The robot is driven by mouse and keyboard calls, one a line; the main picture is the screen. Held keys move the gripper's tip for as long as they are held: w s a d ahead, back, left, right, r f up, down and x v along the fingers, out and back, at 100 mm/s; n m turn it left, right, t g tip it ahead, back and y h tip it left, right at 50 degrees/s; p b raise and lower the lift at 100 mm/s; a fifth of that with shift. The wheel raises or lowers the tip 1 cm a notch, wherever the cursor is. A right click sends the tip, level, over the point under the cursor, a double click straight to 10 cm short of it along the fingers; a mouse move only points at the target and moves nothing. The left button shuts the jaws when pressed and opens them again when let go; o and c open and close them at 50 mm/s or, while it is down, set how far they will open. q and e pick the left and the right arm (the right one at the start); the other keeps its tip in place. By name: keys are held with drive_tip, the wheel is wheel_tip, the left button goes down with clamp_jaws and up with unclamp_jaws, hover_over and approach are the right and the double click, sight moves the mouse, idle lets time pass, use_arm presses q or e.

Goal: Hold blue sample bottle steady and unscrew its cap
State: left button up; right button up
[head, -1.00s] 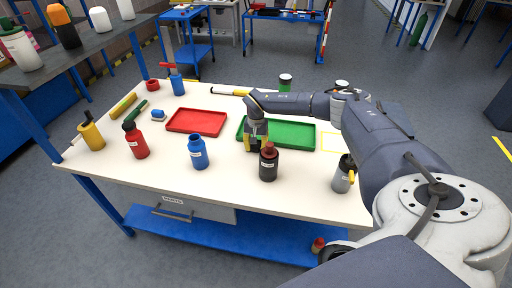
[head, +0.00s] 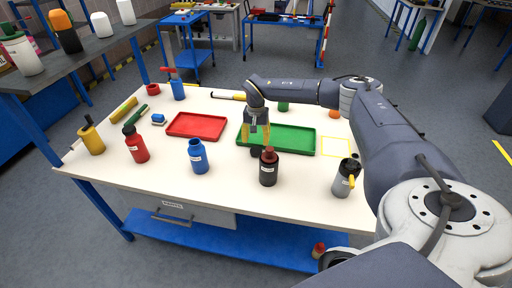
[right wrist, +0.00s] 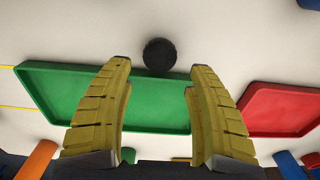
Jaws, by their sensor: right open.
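The blue sample bottle (head: 199,157) stands upright on the near side of the white table, with its blue neck bare and no cap on it. A round black cap (head: 256,150) lies on the table by the near edge of the green tray. In the right wrist view the cap (right wrist: 160,54) shows just past the fingertips, outside the tray. My right gripper (head: 257,139) is open and points down above the cap, with nothing between its yellow fingers (right wrist: 160,78). My left gripper is not in view, and nothing holds the bottle.
A dark bottle with a red cap (head: 269,167) stands close to my right gripper. A red bottle (head: 136,145) and a yellow container (head: 92,140) stand left. A grey bottle (head: 344,180) stands right. The red tray (head: 197,134) and green tray (head: 300,151) lie behind.

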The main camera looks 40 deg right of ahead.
sight(256, 150)
drive_tip(key=shift+r, duration=2.4)
drive_tip(key=shift+a, duration=0.1)
